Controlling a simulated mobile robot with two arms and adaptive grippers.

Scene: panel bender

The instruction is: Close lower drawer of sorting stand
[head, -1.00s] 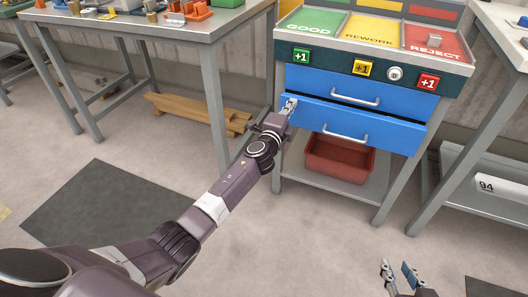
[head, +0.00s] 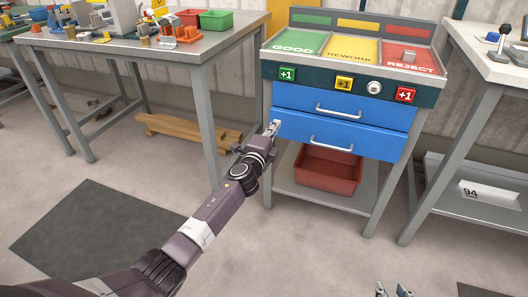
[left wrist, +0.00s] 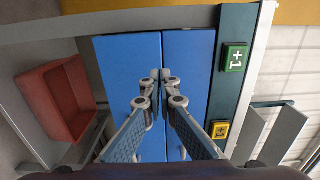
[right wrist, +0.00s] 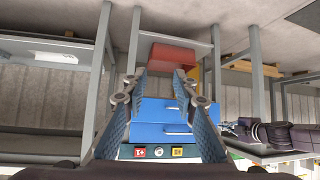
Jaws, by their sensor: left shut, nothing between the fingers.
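The sorting stand has two blue drawers with silver handles. The lower drawer (head: 345,142) now looks about flush with the upper drawer (head: 340,103); a small remaining gap cannot be ruled out. Both fronts also show in the left wrist view, the lower one (left wrist: 120,70) on the left. My left gripper (head: 274,128) is shut and empty, its fingertips at the lower drawer's left end, near the seam between the drawers. Whether they touch is hard to tell. My right gripper (right wrist: 160,78) is open and empty, and shows at the bottom edge in the head view (head: 393,290).
A red bin (head: 328,170) stands on the stand's lower shelf. Sorting trays and several buttons are above the drawers. A workbench (head: 190,47) stands left and another table (head: 485,70) right. The floor in front of the stand is clear.

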